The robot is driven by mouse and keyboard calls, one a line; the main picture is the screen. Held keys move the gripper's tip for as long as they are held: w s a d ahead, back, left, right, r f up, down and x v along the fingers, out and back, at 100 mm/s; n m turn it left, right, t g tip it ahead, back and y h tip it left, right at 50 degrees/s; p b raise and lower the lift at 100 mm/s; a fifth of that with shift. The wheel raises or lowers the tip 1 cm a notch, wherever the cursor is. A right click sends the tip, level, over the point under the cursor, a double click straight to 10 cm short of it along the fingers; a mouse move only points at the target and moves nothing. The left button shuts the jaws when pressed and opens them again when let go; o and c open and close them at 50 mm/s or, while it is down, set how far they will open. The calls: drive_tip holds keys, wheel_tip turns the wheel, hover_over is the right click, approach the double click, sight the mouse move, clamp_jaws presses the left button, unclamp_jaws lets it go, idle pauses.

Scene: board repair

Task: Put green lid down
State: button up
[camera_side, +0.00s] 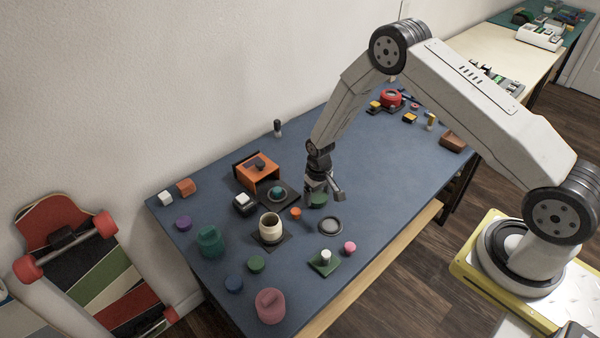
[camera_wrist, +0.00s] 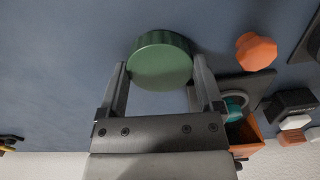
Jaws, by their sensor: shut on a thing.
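The green lid (camera_wrist: 160,62) is a round, flat-topped disc between my fingertips in the wrist view. My gripper (camera_wrist: 158,72) is shut on it, with one finger on each side. In the side view my gripper (camera_side: 318,192) points down over the blue table, and part of the green lid (camera_side: 318,201) shows beneath it. The lid is close to the table; I cannot tell whether it touches. The lid's far side is hidden by the gripper in the side view.
An orange knob (camera_side: 295,213) is just left of the lid. An orange box (camera_side: 258,172) is behind left. The table (camera_side: 380,165) right of the gripper is mostly clear.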

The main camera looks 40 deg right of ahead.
sight(317, 195)
drive_tip(key=shift+f, duration=0.1)
drive_tip(key=o, duration=0.8)
drive_tip(key=shift+r, duration=6.15)
